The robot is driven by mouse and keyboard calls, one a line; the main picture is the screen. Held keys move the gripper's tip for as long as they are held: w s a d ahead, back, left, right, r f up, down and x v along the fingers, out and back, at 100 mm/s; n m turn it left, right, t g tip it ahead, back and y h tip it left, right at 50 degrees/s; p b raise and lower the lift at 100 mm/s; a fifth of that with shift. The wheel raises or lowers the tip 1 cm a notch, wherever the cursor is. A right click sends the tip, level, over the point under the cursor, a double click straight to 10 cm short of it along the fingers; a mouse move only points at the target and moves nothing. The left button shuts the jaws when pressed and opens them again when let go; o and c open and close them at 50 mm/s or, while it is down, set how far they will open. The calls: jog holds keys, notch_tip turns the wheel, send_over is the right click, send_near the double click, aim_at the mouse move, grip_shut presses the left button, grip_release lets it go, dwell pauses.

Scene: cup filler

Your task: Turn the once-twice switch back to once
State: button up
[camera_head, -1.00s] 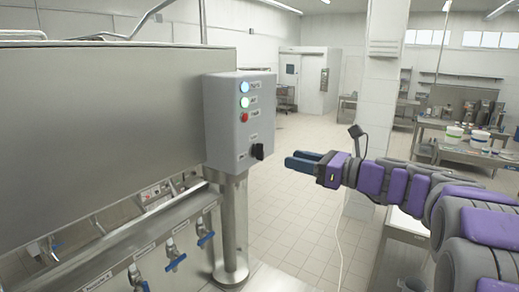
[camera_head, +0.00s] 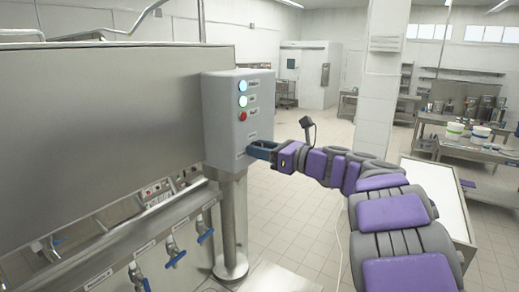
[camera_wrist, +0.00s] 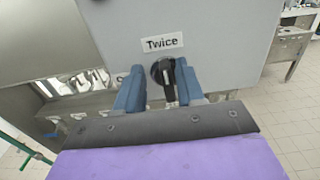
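The once-twice switch is a black rotary knob (camera_wrist: 164,74) with a light pointer line, low on the grey control box (camera_head: 226,120). In the wrist view a label reading "Twice" (camera_wrist: 162,42) sits just above the knob. The other label is mostly hidden behind the left finger. My gripper (camera_wrist: 157,88) is open, with its blue fingers on either side of the knob. The right finger is very close to the knob, and I cannot tell if it touches; a gap shows on the left. In the head view my gripper (camera_head: 261,151) is at the box's lower right and hides the knob.
Above the knob are a blue-lit button (camera_head: 242,86), a greenish-white button (camera_head: 243,101) and a red button (camera_head: 242,116). The box stands on a steel post (camera_head: 233,225). Blue-handled valves (camera_head: 175,258) line the machine at lower left. Open floor lies to the right.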

jog(key=shift+d, duration=1.25)
jog(key=shift+c, duration=0.7)
jog(key=shift+s+d+r, duration=0.1)
jog(key=shift+d+r, duration=0.05)
jog(key=shift+d, duration=0.05)
jog(key=c, duration=0.3)
jog(key=shift+s+a, duration=0.15)
jog(key=shift+a, duration=0.45)
grip_shut()
